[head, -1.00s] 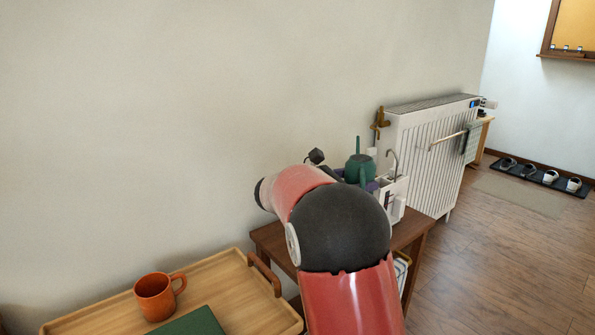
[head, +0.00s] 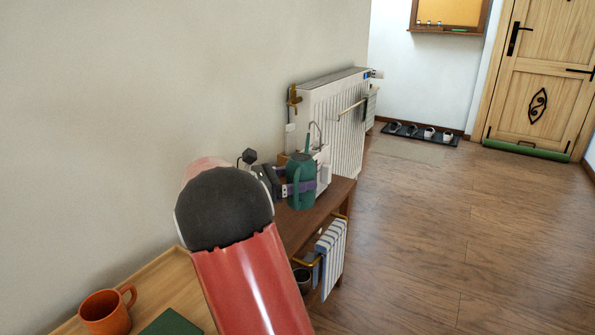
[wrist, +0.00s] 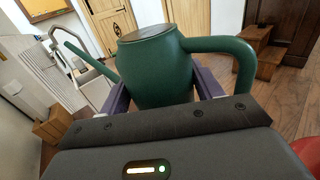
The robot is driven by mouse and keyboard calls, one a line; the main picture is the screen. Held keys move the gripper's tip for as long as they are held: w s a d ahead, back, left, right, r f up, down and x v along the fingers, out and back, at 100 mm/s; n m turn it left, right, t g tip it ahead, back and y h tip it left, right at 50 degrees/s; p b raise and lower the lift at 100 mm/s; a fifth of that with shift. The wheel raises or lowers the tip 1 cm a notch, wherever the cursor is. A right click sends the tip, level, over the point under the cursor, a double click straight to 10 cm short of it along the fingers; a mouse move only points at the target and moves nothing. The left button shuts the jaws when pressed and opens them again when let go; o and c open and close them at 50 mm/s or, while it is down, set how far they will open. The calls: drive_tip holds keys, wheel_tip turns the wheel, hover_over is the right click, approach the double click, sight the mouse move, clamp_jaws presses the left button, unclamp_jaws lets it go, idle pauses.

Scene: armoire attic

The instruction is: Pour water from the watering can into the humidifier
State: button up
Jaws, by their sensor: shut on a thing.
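In the wrist view the can (wrist: 155,70) sits between the fingers of my gripper (wrist: 163,95), spout to the left, handle to the right. Just behind the can is a white box-like object (head: 323,172) with a curved metal pipe, possibly the humidifier; the can partly hides it.
The brown table (head: 325,199) has a white striped thing (head: 331,250) hanging below its top. A white radiator (head: 340,115) stands behind. An orange mug (head: 105,312) is on a wooden tray (head: 160,285) at front left. The floor to the right is clear.

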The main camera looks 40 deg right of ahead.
sight(290, 163)
drive_tip(key=shift+f, duration=0.75)
drive_tip(key=shift+r+p, duration=0.65)
drive_tip(key=shift+r, duration=0.1)
drive_tip(key=shift+s+a+r+n+y+p, duration=0.15)
drive_tip(key=shift+r+n+y+p, duration=0.1)
drive_tip(key=shift+r+n+p, duration=0.35)
drive_tip(key=shift+s+a+r+n+y+p, duration=0.15)
drive_tip(key=shift+r+n+y+p, duration=0.2)
drive_tip(key=shift+p, duration=0.3)
drive_tip(key=shift+a+r+n+y, duration=0.1)
drive_tip(key=shift+r+n+y, duration=0.2)
drive_tip(key=shift+r+n, duration=0.65)
idle(4.3)
